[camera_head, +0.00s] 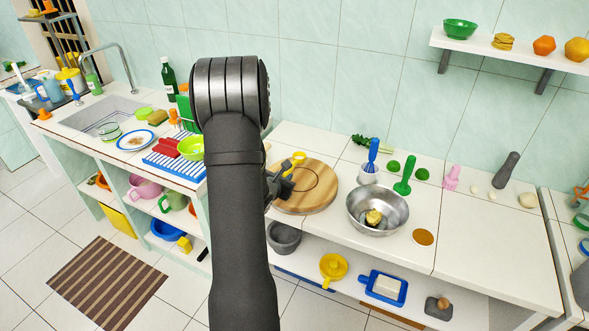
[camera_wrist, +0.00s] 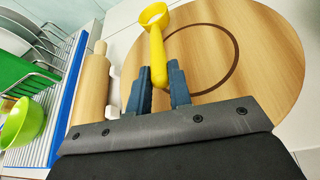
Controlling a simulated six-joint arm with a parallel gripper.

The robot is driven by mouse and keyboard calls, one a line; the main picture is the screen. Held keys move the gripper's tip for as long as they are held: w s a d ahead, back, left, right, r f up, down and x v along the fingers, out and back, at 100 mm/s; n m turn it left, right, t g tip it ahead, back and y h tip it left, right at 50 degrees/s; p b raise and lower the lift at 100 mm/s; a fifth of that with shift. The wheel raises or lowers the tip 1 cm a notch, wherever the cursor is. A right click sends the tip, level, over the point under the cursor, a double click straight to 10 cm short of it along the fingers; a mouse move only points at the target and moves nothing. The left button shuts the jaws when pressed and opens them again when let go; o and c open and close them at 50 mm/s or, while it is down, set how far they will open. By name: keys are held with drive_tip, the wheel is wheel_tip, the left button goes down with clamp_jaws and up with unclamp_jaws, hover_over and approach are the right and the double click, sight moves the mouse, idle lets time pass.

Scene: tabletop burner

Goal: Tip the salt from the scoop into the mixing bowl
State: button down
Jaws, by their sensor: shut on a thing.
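My gripper (camera_wrist: 160,85) is shut on the handle of a yellow scoop (camera_wrist: 155,18), which is held over the left part of the round wooden board. The scoop's bowl has white stuff in it, seen in the wrist view. The scoop also shows in the head view (camera_head: 298,157), partly hidden by my gripper (camera_head: 284,178). The metal mixing bowl (camera_head: 377,211) stands to the right of the board, apart from the scoop.
The round wooden board (camera_head: 318,187) lies on the counter. A blue-handled brush (camera_head: 373,155) in a white holder and a green-handled tool (camera_head: 405,176) stand at the mixing bowl. A rolling pin (camera_wrist: 92,88) and a dish rack (camera_wrist: 52,120) are left of my gripper.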

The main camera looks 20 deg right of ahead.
drive_tip(key=shift+r, duration=1.5)
drive_tip(key=c, duration=1.9)
unclamp_jaws()
clamp_jaws()
drive_tip(key=s+d+r+m+g+h, duration=0.1)
drive_tip(key=s+d, duration=0.3)
drive_tip(key=s, duration=0.6)
drive_tip(key=s+d+r+m+g+h, duration=0.1)
drive_tip(key=s+d+r+m+g, duration=0.1)
drive_tip(key=s, duration=0.9)
drive_tip(key=s+d+r+m+g+h, duration=0.1)
drive_tip(key=s+d+m+g+h, duration=0.1)
drive_tip(key=s+d, duration=0.5)
drive_tip(key=s+g, duration=0.1)
drive_tip(key=s, duration=0.2)
drive_tip(key=shift+s+r, duration=0.15)
drive_tip(key=shift+r, duration=0.15)
drive_tip(key=shift+a+f, duration=0.1)
